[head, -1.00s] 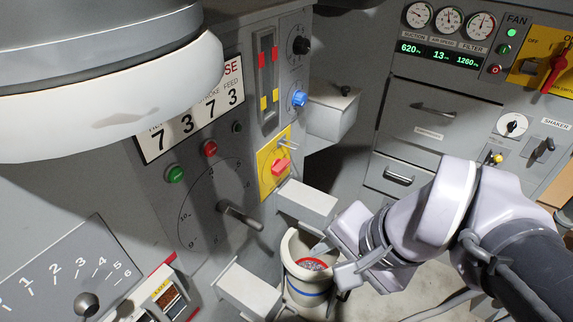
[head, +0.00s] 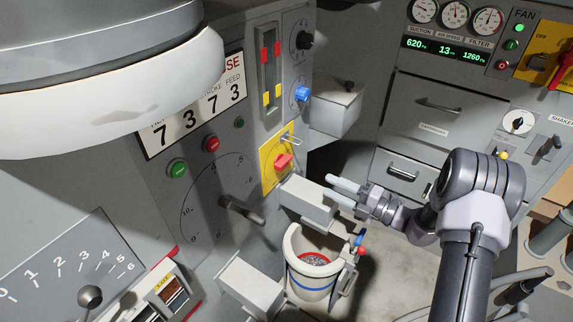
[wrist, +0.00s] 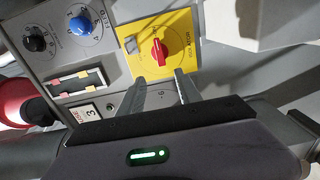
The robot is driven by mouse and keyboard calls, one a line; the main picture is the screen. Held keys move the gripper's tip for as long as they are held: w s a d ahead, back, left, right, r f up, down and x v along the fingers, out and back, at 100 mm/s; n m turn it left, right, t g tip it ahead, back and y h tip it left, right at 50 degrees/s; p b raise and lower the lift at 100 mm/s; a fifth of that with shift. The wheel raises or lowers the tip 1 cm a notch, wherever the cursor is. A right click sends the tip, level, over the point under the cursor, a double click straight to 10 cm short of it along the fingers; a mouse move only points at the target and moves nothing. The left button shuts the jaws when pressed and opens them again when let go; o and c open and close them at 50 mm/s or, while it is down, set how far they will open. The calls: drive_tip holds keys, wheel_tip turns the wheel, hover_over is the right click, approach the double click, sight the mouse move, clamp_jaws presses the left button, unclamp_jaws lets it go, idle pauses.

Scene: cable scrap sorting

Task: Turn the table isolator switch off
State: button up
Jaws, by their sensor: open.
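The isolator switch is a red knob (head: 283,162) on a yellow plate (head: 267,180) on the grey machine panel. In the wrist view the red knob (wrist: 160,52) sits on the yellow plate (wrist: 185,25) lettered ISOLATOR, just beyond my fingertips. My gripper (head: 331,188) is open and empty, to the right of the switch, with its fingers pointing left towards the panel. In the wrist view my gripper (wrist: 161,80) shows two spread fingers below the knob, with a gap to it. A small metal hasp (head: 291,139) stands out at the plate's upper right.
A grey block (head: 306,203) juts out below the switch, close to my fingers. A grey box (head: 336,108) sticks out to the upper right. A white bucket (head: 295,243) stands below. A blue knob (head: 302,94) is above the plate.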

sight(285, 166)
drive_tip(key=b+x, duration=0.3)
drive_tip(key=x, duration=1.3)
drive_tip(key=shift+s+a+b, duration=0.1)
drive_tip(key=shift+a+b, duration=0.05)
drive_tip(key=shift+b, duration=0.2)
drive_tip(key=shift+c, duration=0.4)
clamp_jaws()
